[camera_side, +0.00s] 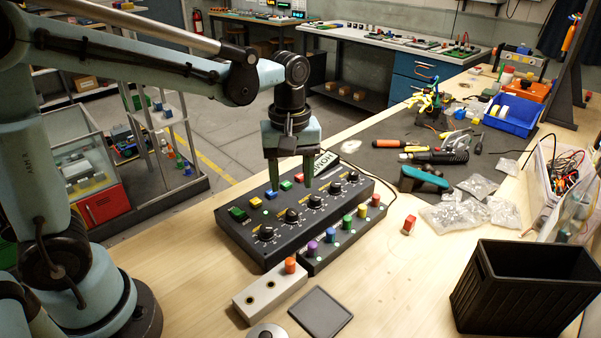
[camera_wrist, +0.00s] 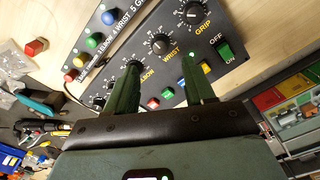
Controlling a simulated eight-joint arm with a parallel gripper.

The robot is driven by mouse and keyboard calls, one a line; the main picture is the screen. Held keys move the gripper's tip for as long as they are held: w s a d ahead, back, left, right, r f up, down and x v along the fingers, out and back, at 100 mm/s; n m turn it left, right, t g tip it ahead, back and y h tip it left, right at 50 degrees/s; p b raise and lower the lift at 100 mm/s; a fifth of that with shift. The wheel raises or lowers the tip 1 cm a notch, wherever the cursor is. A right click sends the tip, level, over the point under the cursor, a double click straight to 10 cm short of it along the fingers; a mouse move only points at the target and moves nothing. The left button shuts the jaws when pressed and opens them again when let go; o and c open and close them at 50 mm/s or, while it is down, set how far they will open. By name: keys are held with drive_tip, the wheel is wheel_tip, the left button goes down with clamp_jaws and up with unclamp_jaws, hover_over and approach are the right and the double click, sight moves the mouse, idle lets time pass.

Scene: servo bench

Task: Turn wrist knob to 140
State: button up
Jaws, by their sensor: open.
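The wrist knob (camera_wrist: 160,44) is a round black dial with white scale marks on a black control panel (camera_side: 232,226). In the wrist view the yellow WRIST label sits beside it, between the ELBOW and GRIP dials. In the side view it is the second dial (camera_side: 291,215) from the panel's near left end. Its setting is too small to read. My gripper (camera_side: 291,186) hangs above the panel, fingers pointing down, open and empty. In the wrist view its green fingertips (camera_wrist: 160,62) lie to either side, just short of the knob, apart from it. The left finger partly covers the elbow dial.
A strip with coloured pegs (camera_side: 330,236) runs along the panel's front. A green power switch (camera_wrist: 224,48) sits near the GRIP dial (camera_wrist: 193,12), and coloured buttons (camera_side: 271,196) line the back.

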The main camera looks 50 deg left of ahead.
sight(292, 211)
drive_tip(key=shift+f, duration=3.75)
clamp_jaws()
drive_tip(key=shift+m, duration=0.3)
drive_tip(key=m, duration=0.3)
drive_tip(key=shift+m, duration=0.3)
drive_tip(key=m, duration=0.3)
drive_tip(key=shift+m, duration=0.3)
drive_tip(key=m, duration=0.6)
drive_tip(key=shift+m, duration=0.4)
